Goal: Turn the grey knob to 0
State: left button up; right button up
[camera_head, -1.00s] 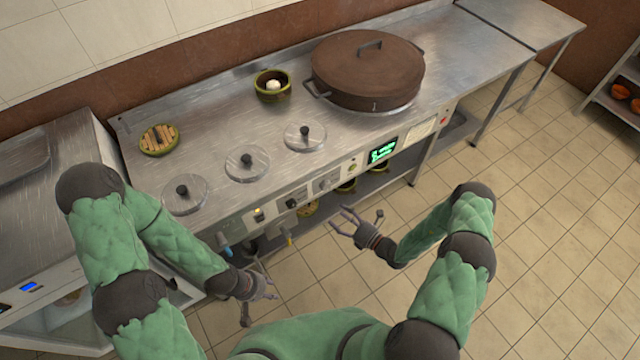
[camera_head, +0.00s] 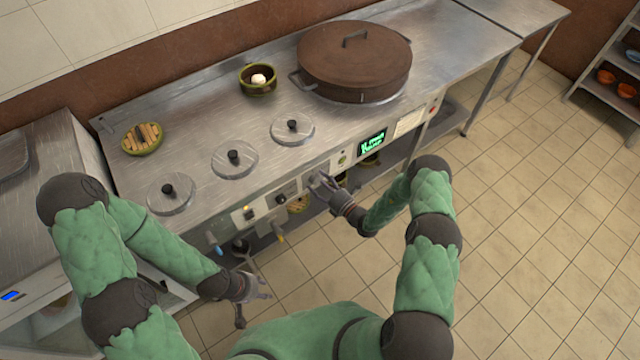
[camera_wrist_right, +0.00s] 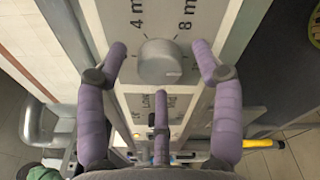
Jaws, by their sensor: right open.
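The grey knob (camera_wrist_right: 160,62) is a round knob on the pale control panel, clear in the right wrist view. Markings "4 m" and "8 m" show above it; where its pointer stands I cannot tell. My right gripper (camera_wrist_right: 160,74) is open, with one finger left of the knob, one right and one below. I see gaps between the fingers and the knob. In the head view my right gripper (camera_head: 322,186) is at the panel front and largely hides this knob. My left gripper (camera_head: 252,290) is open and empty, low in front of the counter, away from the panel.
A green display (camera_head: 372,143) is to the right. Three round lids with black handles, such as the middle lid (camera_head: 234,160), and a large brown-lidded pot (camera_head: 354,58) stand on the counter.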

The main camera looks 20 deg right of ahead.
jog(key=shift+w+a, duration=0.1)
jog(key=shift+w, duration=0.05)
jog(key=c, duration=1.1)
jog(key=shift+c, duration=0.2)
